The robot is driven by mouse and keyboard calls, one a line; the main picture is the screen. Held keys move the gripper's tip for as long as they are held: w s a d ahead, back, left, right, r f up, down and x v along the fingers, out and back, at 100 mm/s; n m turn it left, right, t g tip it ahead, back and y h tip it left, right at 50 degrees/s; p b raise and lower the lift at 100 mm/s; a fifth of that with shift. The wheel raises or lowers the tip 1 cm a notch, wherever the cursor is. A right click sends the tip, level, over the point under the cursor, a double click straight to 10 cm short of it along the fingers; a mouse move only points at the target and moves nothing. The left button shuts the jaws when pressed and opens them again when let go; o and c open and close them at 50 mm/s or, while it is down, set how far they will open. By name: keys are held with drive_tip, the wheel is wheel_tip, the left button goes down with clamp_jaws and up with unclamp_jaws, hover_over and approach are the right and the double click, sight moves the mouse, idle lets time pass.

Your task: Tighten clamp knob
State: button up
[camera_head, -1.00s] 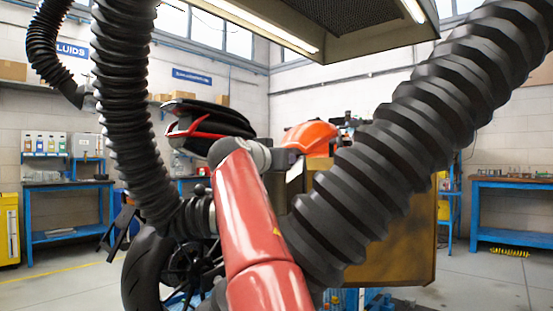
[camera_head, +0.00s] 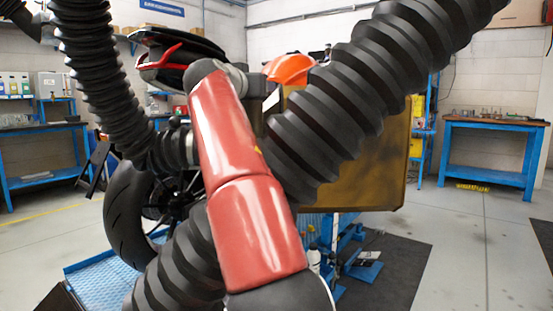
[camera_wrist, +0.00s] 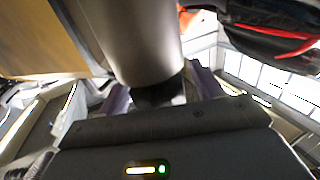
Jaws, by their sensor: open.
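In the wrist view my gripper (camera_wrist: 160,92) is open, with purple fingers at either side. A thick grey cylinder (camera_wrist: 140,40) comes down from the top toward the gap between them. A dark part at its lower end sits between the fingers; I cannot tell whether this is the clamp knob or whether a finger touches it. In the head view my red arm reaches toward the motorcycle, whose rear wheel (camera_head: 128,215) and black-and-red tail (camera_head: 165,55) show at the left. The gripper and the clamp knob cannot be made out there.
Black ribbed hoses (camera_head: 345,95) cross in front of the head camera. An orange motorcycle part (camera_head: 290,70) and a brown panel (camera_head: 375,150) stand behind them. A blue lift (camera_head: 90,275) lies below the wheel. A blue bench (camera_head: 490,150) is at right; floor before it is clear.

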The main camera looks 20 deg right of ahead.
drive_tip(key=shift+d+n+t+y, duration=0.25)
drive_tip(key=shift+n+t+y, duration=0.55)
drive_tip(key=shift+y, duration=0.4)
drive_tip(key=n+y, duration=0.1)
drive_tip(key=n+y+p, duration=0.1)
drive_tip(key=y, duration=0.1)
drive_tip(key=shift+w+a+r+t, duration=0.1)
drive_tip(key=shift+a+r+t, duration=0.1)
drive_tip(key=shift+t, duration=0.2)
drive_tip(key=b+v, duration=0.4)
drive_tip(key=v, duration=0.4)
drive_tip(key=s+d+f+g+y+p, duration=0.1)
drive_tip(key=s+d+f+g+p, duration=0.1)
drive_tip(key=s+f, duration=0.3)
drive_tip(key=s+d+f+n+g+y+p, duration=0.1)
drive_tip(key=s+f+g, duration=0.3)
drive_tip(key=f, duration=1)
drive_tip(key=shift+s+d+n+y+p, duration=0.3)
drive_tip(key=shift+s+d+p, duration=0.3)
drive_tip(key=shift+s, duration=0.3)
drive_tip(key=shift+r, duration=0.1)
